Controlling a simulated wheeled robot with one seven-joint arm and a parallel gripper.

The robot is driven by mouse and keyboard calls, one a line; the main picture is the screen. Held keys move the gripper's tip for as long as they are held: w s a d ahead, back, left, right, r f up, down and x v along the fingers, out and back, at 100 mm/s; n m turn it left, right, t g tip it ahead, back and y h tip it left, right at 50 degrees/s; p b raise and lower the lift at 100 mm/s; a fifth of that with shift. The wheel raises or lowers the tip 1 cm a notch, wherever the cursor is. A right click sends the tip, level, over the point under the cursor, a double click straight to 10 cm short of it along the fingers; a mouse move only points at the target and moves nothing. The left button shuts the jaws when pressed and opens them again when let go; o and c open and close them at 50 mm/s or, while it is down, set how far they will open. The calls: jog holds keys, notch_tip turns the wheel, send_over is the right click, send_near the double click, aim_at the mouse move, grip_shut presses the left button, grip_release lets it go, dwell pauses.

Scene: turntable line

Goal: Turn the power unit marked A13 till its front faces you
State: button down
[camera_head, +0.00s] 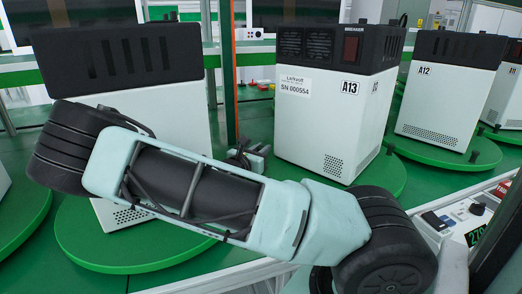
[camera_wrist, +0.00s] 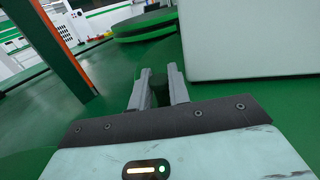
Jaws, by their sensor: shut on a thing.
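The power unit marked A13 (camera_head: 325,115) is a white box with a black vented top. It stands upright on a round green turntable (camera_head: 392,178). Its wide face, with the A13 mark, an SN 000554 label and a dark red panel, is turned towards the head camera; a narrower side shows at right. My gripper (camera_wrist: 160,76) is shut on a dark green peg (camera_wrist: 158,97), apparently the turntable's, with a large white box wall (camera_wrist: 245,40) beside it at right. In the head view my gripper is small and partly hidden behind my arm, left of A13.
Unit A12 (camera_head: 445,92) stands right of A13 on its own turntable, and another white unit (camera_head: 170,110) stands at left. A panel with switches (camera_head: 465,215) is at front right.

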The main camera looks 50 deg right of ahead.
jog(key=shift+w+d+r+g, duration=0.1)
jog(key=shift+w+d+g, duration=0.2)
jog(key=shift+d+g, duration=0.1)
jog(key=w+d+m+g, duration=0.1)
jog(key=w+d+m+g+p, duration=0.1)
jog(key=d+g, duration=0.1)
jog(key=w+d+m+g+p, duration=0.1)
jog(key=d+g, duration=0.1)
jog(key=shift+w+d+m, duration=0.1)
jog(key=shift+d+m, duration=0.1)
jog(key=shift+m, duration=0.2)
jog(key=d+m+g+y, duration=0.1)
jog(key=d+g, duration=0.1)
jog(key=w+d+m+g+y+b, duration=0.1)
jog(key=d+m+g, duration=0.1)
jog(key=d, duration=0.1)
jog(key=d+m+g, duration=0.1)
jog(key=d+g, duration=0.1)
jog(key=d, duration=0.1)
jog(key=shift+w+f+g+y+b, duration=0.25)
jog(key=shift+w+g+y+b, duration=0.05)
jog(key=shift+w+y+b, duration=0.1)
jog(key=shift+s+d+r+m+g+y+b, duration=0.1)
jog(key=shift+d+m+g+y+b, duration=0.4)
jog(key=shift+d+m+g, duration=0.5)
jog(key=shift+d, duration=0.2)
jog(key=c, duration=1.7)
grip_release()
jog(key=shift+r, duration=0.1)
